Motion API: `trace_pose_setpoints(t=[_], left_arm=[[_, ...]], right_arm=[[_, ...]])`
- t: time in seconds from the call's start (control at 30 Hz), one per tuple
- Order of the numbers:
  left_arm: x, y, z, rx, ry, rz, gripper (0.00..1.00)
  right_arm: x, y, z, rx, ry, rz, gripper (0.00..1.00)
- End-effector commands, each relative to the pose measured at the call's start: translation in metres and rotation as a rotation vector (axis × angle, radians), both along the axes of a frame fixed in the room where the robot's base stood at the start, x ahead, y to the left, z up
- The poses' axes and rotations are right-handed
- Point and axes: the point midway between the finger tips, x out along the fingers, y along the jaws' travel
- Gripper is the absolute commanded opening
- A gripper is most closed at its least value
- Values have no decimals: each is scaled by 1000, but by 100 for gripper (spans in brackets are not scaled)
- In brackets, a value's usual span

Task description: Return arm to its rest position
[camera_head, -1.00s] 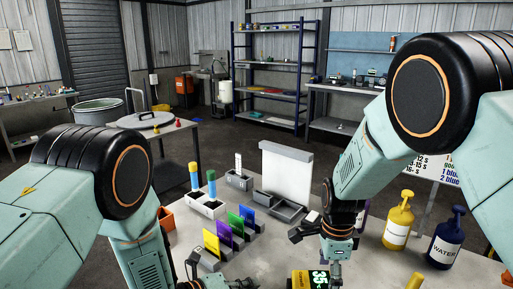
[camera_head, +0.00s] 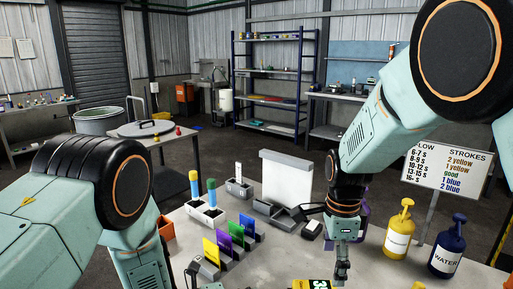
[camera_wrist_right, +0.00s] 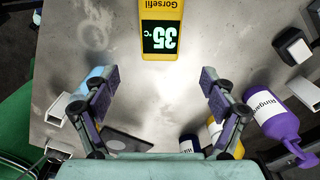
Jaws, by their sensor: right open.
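My right arm comes in from the right in the head view, and its gripper (camera_head: 342,272) points down above the grey table at the front. In the right wrist view the two fingers are spread apart (camera_wrist_right: 159,82) with only bare table between them.
A yellow bottle (camera_head: 398,232) and a dark blue WATER bottle (camera_head: 446,250) stand right of my right gripper. A purple bottle (camera_wrist_right: 270,115) shows in the wrist view. Coloured cards (camera_head: 223,238), a white panel (camera_head: 287,178) and a strokes sign (camera_head: 447,167) stand around.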

Motion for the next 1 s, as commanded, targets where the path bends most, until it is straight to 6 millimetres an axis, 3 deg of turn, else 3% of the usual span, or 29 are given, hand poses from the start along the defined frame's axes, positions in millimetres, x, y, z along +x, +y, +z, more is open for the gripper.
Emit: trace_pose_setpoints(t=[0.7, 1.0], left_arm=[[0, 0, 0, 0, 0, 0, 0], [-1, -13, 0, 1, -1, 0, 0]], right_arm=[[0, 0, -113, 0, 3, 0, 84], [0, 0, -116, 0, 1, 0, 84]])
